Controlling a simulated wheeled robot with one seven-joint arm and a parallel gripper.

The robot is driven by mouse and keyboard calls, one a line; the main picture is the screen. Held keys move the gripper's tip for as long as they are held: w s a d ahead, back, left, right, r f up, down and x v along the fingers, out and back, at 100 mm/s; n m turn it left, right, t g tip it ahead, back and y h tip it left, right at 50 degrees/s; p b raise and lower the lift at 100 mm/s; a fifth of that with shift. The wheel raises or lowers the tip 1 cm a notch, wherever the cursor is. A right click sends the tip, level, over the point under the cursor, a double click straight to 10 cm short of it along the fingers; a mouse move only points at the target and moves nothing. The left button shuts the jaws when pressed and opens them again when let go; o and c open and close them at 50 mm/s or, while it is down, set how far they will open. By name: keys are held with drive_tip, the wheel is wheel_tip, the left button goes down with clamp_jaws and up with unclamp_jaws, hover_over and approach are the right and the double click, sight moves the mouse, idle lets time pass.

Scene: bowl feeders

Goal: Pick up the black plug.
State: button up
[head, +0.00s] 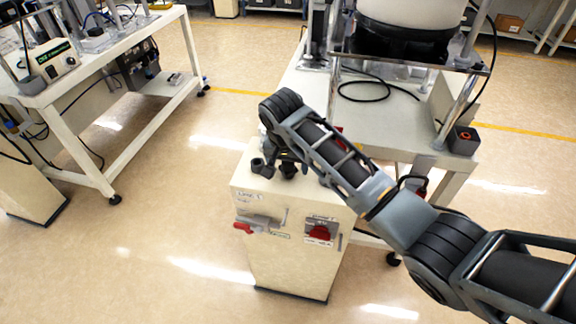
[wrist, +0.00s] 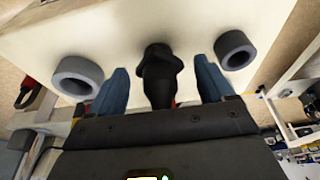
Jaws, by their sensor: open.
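The black plug (wrist: 159,76) stands on the cream top of a cabinet in the wrist view, between the two blue fingers of my gripper (wrist: 163,88). The fingers are apart, with a gap to the plug on each side. In the head view the plug (head: 288,170) shows as a small dark shape on the cabinet top, partly covered by my arm. My gripper is mostly hidden behind my wrist there.
Two grey rings, a left one (wrist: 78,77) and a right one (wrist: 235,50), flank the plug. The cream cabinet (head: 290,262) has red switches on its front. A white table (head: 400,120) with a large bowl feeder (head: 405,25) stands behind it.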

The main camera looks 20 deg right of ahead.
drive_tip(key=shift+c, duration=0.5)
drive_tip(key=c, duration=1.1)
